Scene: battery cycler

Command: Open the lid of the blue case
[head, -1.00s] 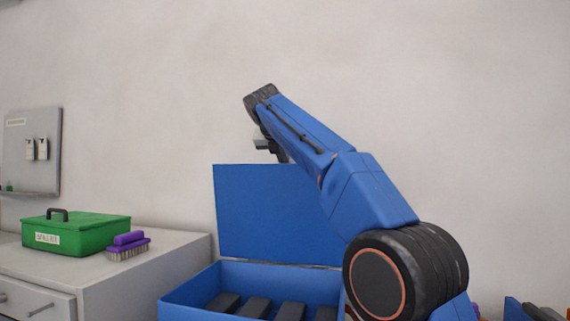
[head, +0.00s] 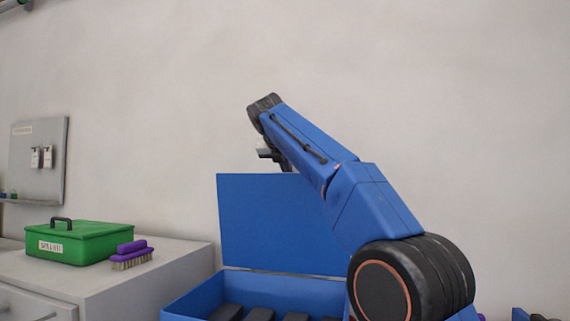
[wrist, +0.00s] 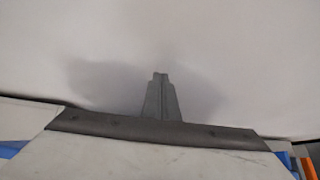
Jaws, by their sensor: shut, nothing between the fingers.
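The blue case (head: 190,298) stands at the lower middle of the head view, its front cut off by the frame. Its blue lid (head: 265,220) stands upright at the back, hinged along the rear edge, so the case is open. Several dark blocks lie inside. My gripper (head: 266,153) is above the lid's top edge, partly hidden behind my arm; I cannot tell how far it is from the lid in depth. In the wrist view my gripper (wrist: 160,76) is shut with nothing between its fingers. My arm hides the lid's right part.
A green box (head: 85,242) with a black handle and a purple brush (head: 132,252) sit on a pale cabinet (head: 160,270) at left. A grey panel (head: 38,160) hangs on the wall. The wall above the case is bare.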

